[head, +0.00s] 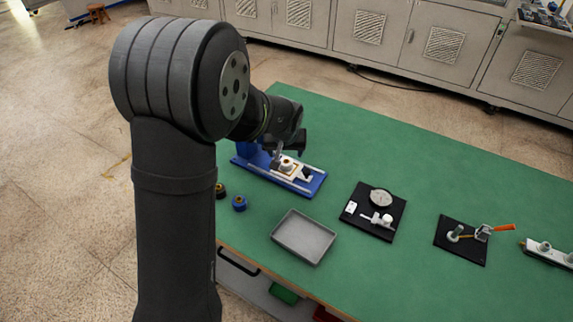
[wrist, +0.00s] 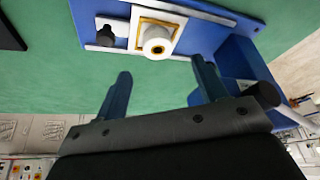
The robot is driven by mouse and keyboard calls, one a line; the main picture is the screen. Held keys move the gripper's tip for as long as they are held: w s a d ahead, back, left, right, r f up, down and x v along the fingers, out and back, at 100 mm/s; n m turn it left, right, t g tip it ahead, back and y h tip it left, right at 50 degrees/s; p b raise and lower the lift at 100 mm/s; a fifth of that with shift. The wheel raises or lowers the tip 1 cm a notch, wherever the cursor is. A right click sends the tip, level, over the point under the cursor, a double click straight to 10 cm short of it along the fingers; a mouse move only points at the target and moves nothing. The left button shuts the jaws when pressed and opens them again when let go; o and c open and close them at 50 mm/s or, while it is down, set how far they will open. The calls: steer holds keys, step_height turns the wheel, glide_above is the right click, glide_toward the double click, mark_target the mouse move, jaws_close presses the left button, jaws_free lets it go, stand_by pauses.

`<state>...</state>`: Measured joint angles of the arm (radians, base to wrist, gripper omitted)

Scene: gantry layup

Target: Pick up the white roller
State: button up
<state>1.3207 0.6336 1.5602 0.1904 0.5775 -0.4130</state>
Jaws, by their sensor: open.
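A white roller-like cylinder with a hole in its end (wrist: 157,42) sits in a yellow-rimmed square seat on the white carriage (wrist: 169,20) of a blue gantry base (wrist: 208,38). In the head view the same blue base (head: 312,187) stands at the near left of the green table, and the roller (head: 287,165) is small there, partly behind my gripper (head: 284,153). In the wrist view my gripper (wrist: 161,70) is open and empty, with its two fingers apart on either side below the roller. The fingers do not touch it.
A grey tray (head: 304,237) lies in front of the base. Blue (head: 239,203) and dark spools sit near the table edge. A black mat (head: 376,235) with a round dial and white pieces, and another (head: 464,256) with an orange-handled clamp, lie rightward. The back of the table is clear.

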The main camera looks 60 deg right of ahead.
mark_target(287, 161)
steer(key=shift+s+x, duration=0.2)
steer(key=shift+x, duration=2.85)
steer(key=c, duration=1.2)
